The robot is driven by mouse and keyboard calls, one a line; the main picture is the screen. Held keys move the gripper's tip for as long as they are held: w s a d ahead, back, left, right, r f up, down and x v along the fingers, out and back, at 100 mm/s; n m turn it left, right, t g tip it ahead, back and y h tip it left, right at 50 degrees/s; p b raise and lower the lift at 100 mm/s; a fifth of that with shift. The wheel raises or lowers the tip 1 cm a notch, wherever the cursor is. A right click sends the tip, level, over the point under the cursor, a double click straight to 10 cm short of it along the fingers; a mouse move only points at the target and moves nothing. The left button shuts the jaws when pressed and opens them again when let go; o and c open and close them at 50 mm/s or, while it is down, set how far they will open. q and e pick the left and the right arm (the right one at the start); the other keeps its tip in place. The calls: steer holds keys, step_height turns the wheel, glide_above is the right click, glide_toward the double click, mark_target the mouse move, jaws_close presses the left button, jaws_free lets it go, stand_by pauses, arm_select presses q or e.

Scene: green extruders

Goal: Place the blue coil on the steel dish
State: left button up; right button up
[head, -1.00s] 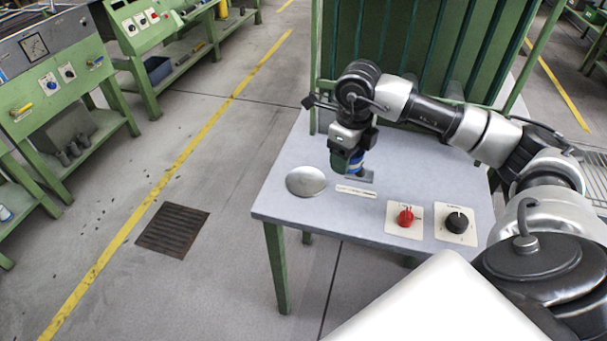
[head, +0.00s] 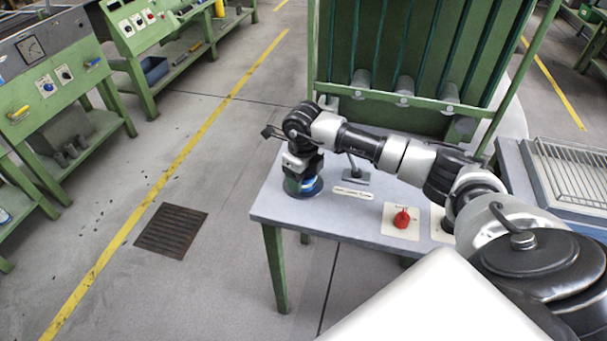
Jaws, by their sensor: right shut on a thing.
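My right gripper (head: 302,181) points down at the left part of the grey table and is shut on the blue coil (head: 310,185). My left gripper is not in view.
On the table (head: 280,212), a small stand with a dark lever (head: 355,175), a label strip (head: 353,193) and a red knob (head: 402,218) lie right of the dish. A green machine frame (head: 400,95) rises behind. My right arm covers the table's right part.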

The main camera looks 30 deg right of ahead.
steer(key=shift+f, duration=0.15)
steer(key=o, duration=1)
steer(key=shift+c, duration=0.2)
step_height(320, 180, up, 12)
steer(key=shift+r+b, duration=0.25)
steer(key=shift+b, duration=0.1)
